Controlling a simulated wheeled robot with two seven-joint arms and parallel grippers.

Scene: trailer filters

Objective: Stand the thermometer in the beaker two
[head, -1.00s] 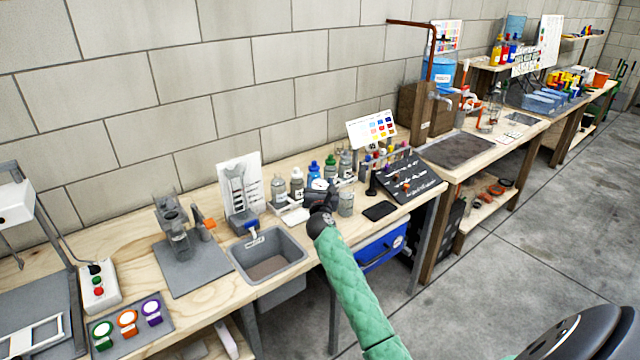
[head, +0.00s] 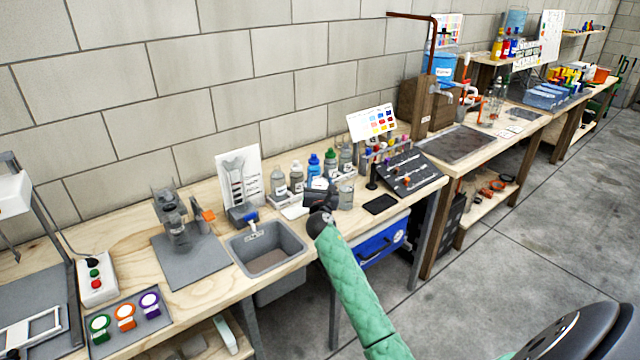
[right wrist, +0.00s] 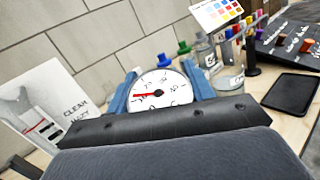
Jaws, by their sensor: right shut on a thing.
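The thermometer has a round white dial with a red needle (right wrist: 157,92). My right gripper (head: 319,188) is shut on it, with its blue fingers on both sides of the dial in the right wrist view (right wrist: 158,90). The stem is hidden. The gripper is over the front part of the bench, just left of a clear glass beaker (head: 346,197). That beaker also shows right of the dial in the right wrist view (right wrist: 230,76). I cannot read a number on it, so I cannot tell whether it is beaker two. My left gripper is not in view.
Several capped bottles (head: 297,178) stand behind the gripper. A grey sink (head: 292,238) lies to its left, and a black flat pad (head: 380,204) and a sloped black panel (head: 413,180) to its right. A printed card (head: 240,178) stands near the wall.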

